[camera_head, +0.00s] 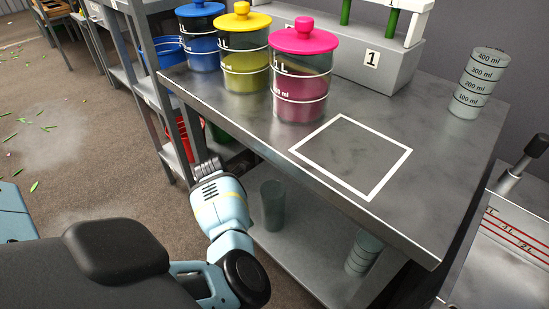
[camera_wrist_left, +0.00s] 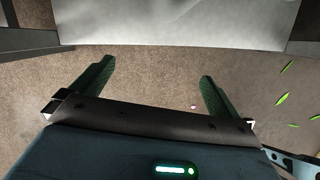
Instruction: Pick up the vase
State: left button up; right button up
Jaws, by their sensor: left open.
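A plain, tall, grey-green translucent vessel (camera_head: 272,205), which looks like the vase, stands upright on the lower shelf of the metal table. It does not show in the left wrist view. My left gripper (camera_head: 240,163) is beside the table's left side, above and left of the vessel and apart from it. Its fingertips are hard to make out there. In the left wrist view the left gripper (camera_wrist_left: 152,82) is open, with two green fingers wide apart and only floor between them. My right gripper is in neither view.
The tabletop (camera_head: 435,140) overhangs the lower shelf (camera_head: 310,265). Blue, yellow and pink lidded jars (camera_head: 301,75) stand on top beside an empty white square outline (camera_head: 352,155). A marked beaker (camera_head: 363,253) stands on the lower shelf. A pale metal surface (camera_wrist_left: 175,22) crosses the top of the wrist view.

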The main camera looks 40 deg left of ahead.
pick_arm(q)
jog(key=b, duration=0.5)
send_near(274, 197)
jog(key=s+d, duration=0.2)
jog(key=s, duration=0.1)
jog(key=shift+w+d+f, duration=0.15)
jog(key=shift+w, duration=0.2)
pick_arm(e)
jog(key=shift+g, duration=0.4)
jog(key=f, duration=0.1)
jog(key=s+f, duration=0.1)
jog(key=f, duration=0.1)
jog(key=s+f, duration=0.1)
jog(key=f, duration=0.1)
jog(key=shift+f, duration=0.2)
pick_arm(q)
jog(key=shift+w, duration=0.1)
jog(key=b+x, duration=0.1)
jog(key=x, duration=0.1)
jog(key=b+x, duration=0.2)
jog(key=x, duration=0.1)
jog(key=shift+w+d+f, duration=0.1)
jog(key=shift+w+d, duration=0.05)
jog(key=shift+w, duration=0.3)
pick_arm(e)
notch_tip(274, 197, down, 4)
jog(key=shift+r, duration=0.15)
pick_arm(q)
jog(key=shift+c, duration=0.4)
